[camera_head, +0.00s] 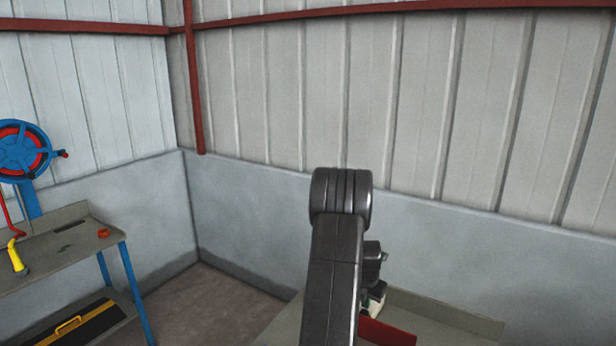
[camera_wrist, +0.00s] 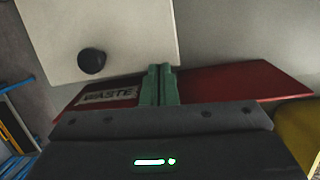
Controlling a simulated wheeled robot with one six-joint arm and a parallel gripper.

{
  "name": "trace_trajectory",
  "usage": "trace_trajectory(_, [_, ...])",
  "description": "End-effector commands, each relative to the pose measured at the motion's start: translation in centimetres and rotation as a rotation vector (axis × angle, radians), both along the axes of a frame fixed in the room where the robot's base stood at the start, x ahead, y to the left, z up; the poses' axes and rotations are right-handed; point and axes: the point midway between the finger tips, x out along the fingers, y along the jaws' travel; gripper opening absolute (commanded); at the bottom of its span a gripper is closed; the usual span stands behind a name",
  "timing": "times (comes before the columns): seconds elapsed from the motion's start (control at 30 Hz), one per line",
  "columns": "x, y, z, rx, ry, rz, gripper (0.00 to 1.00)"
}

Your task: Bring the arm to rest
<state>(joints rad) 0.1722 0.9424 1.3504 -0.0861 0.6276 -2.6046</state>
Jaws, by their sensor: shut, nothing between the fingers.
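My arm stands up in the middle of the head view, dark and bent at a rounded joint. Its far end is hidden behind its own links in that view. My gripper (camera_wrist: 160,72) shows in the wrist view with its two green fingers together and nothing held. Beyond the fingers is a red surface (camera_wrist: 225,82) with a label reading WASTE (camera_wrist: 110,95). The fingers overlap it in the picture; I cannot tell whether they touch it.
A pale panel with a black knob (camera_wrist: 92,61) lies beyond the fingers, and a yellow object (camera_wrist: 299,130) is at right. In the head view, a red object (camera_head: 388,334) sits on a bench (camera_head: 450,325). A blue-legged workbench (camera_head: 60,250) stands left, with open floor (camera_head: 210,305) between.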

Motion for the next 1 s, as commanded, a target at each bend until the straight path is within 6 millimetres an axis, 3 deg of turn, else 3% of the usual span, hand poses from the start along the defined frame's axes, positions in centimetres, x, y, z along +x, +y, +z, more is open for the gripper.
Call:
trace_trajectory(0.07, [0.1,-0.1,-0.9,0.000,0.002,0.000,0.00])
trace_trajectory(0.7, [-0.5,0.0,-0.7,-0.041,-0.044,-0.008,0.00])
trace_trajectory(1.0, [-1.2,0.4,0.9,-0.045,-0.037,-0.011,0.00])
